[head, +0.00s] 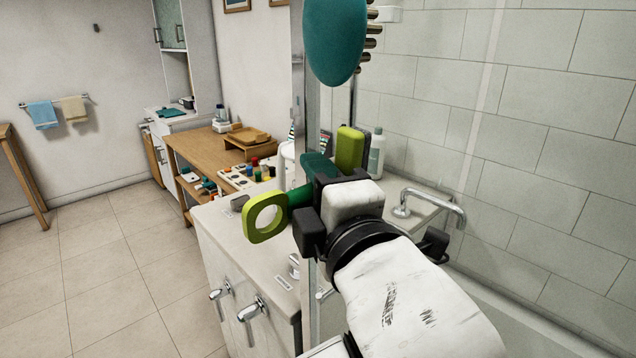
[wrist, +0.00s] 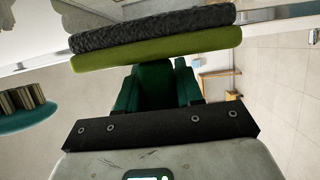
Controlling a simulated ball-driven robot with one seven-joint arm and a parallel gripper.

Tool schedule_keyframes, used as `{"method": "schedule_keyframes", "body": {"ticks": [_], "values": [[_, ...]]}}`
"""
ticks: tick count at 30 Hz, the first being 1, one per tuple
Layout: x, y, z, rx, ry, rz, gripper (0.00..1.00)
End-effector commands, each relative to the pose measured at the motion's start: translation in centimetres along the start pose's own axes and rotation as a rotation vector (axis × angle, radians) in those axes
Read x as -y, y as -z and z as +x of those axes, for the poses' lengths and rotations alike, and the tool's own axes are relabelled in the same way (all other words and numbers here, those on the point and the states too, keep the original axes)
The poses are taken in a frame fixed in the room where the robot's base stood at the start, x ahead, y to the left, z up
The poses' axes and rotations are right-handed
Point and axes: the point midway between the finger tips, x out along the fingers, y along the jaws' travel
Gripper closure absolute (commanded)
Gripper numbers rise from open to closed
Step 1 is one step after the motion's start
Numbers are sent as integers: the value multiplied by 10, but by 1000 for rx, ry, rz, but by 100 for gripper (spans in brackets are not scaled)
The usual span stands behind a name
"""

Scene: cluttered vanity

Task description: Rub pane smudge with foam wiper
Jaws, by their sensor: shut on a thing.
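The foam wiper has a lime-green pad (head: 350,150), a dark green handle and a lime ring (head: 265,218) at the handle's end. My gripper (head: 322,182) is shut around the dark green handle. In the wrist view the handle sits between my fingers (wrist: 157,90), and the lime pad (wrist: 155,47) with its dark, rough foam face (wrist: 150,28) lies crosswise beyond them. A clear pane seems to stand by the counter, its upright edge (head: 312,110) left of the pad. I cannot tell whether the foam touches it. I cannot make out a smudge.
A teal brush (head: 335,40) with brown bristles hangs close above my gripper. A metal tap (head: 432,205) and a pale bottle (head: 377,158) are to the right. The counter (head: 225,225) lies left, with a wooden table (head: 200,150) behind. Floor at left is clear.

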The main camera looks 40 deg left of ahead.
Motion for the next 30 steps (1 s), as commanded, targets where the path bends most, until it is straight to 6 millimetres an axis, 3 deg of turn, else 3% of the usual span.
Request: {"method": "schedule_keyframes", "body": {"ticks": [30], "values": [[-3,-16,-34,3,-1,0,100]]}}
